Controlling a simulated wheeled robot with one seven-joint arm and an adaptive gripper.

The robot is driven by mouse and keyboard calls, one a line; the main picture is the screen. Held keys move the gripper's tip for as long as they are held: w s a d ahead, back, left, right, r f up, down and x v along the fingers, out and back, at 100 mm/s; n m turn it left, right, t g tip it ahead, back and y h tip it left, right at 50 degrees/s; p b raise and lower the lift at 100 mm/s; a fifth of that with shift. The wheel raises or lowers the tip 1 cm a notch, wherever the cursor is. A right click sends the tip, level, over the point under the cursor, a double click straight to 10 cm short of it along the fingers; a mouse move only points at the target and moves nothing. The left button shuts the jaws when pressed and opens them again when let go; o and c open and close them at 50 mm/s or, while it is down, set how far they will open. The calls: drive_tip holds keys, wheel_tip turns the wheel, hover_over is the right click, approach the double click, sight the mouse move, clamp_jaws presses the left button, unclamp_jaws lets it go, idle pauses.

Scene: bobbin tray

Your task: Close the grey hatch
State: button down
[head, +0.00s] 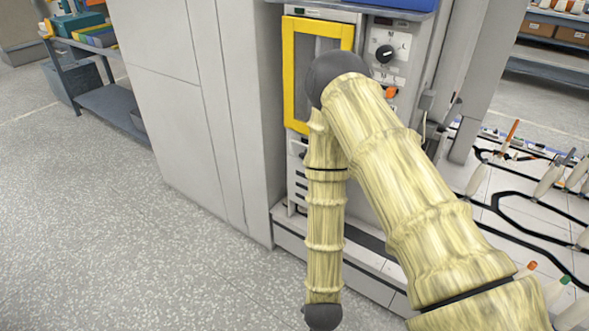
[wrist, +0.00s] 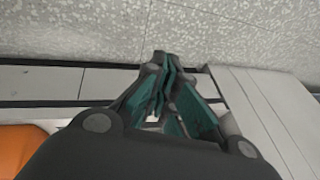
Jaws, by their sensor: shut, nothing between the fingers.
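No part in view is plainly a grey hatch. The nearest match is a yellow-framed door (head: 289,72) with a grey pane, upright on the front of the machine in the head view. It looks flush with the machine, but my arm covers its lower right part, so I cannot tell whether it is fully shut. My gripper (wrist: 164,62) shows in the wrist view, with its dark fingers and green pads together and nothing between them. It is over the machine's light base and the speckled floor. The head view does not show the gripper clearly.
A tall grey cabinet (head: 170,70) stands left of the machine. A control panel with a black knob (head: 384,53) is right of the door. A white bobbin table (head: 500,205) is at the right. An orange thing (wrist: 20,150) is at the wrist view's lower left. Floor at left is clear.

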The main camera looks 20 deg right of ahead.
drive_tip(key=w+a+r+m+t+h, duration=0.2)
drive_tip(key=w+r+m, duration=0.4)
drive_tip(key=w+m, duration=0.2)
drive_tip(key=w+a+r+m+t+h, duration=0.2)
drive_tip(key=w+r+m, duration=0.45)
drive_tip(key=w, duration=0.25)
drive_tip(key=w+a+r+m+h, duration=0.2)
drive_tip(key=w+r+m+h, duration=0.1)
drive_tip(key=r+m, duration=0.7)
drive_tip(key=w+a+r+m+h, duration=0.1)
drive_tip(key=w+r+m+h, duration=0.15)
drive_tip(key=r+m, duration=0.75)
drive_tip(key=r+b+x, duration=0.2)
drive_tip(key=x, duration=1.1)
drive_tip(key=shift+w+d+m, duration=0.3)
drive_tip(key=shift+w+m, duration=0.05)
drive_tip(key=shift+w, duration=0.15)
drive_tip(key=shift+f, duration=0.15)
